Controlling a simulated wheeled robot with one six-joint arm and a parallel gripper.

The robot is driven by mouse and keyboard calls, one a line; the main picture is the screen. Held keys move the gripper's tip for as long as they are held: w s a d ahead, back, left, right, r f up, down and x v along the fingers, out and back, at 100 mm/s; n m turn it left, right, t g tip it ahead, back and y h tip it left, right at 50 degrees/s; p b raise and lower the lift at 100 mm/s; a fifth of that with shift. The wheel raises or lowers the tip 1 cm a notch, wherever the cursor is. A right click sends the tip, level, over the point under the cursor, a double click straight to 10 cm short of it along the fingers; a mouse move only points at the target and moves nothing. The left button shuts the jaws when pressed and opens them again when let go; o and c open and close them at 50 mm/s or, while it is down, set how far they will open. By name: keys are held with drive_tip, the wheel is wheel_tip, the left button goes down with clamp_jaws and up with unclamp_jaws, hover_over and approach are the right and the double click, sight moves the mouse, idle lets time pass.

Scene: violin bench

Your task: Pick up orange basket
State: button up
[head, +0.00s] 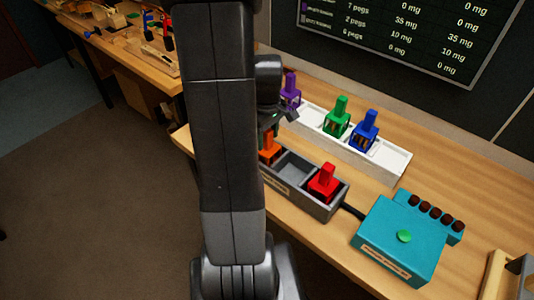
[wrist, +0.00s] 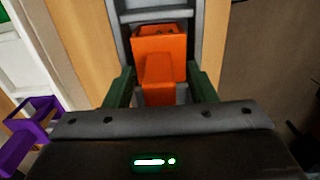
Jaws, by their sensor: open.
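The orange basket (head: 268,151) sits in the left part of the grey compartment tray (head: 322,208), partly hidden behind my arm in the head view. In the wrist view the orange basket (wrist: 160,50) is centred, with its upright handle towards me. My gripper (wrist: 160,88) is open, with one green finger on each side of the handle. A gap shows beside the handle on both sides, and I cannot tell whether either finger touches it. In the head view my gripper (head: 270,125) is just above the basket, mostly hidden by my arm.
A red basket (head: 323,185) is in the tray's right compartment; the compartment between is empty. A white tray (head: 387,160) behind holds purple (head: 290,92), green (head: 337,120) and blue (head: 365,133) baskets. A teal box (head: 385,245) with a green button stands to the right.

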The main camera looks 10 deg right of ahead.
clamp_jaws()
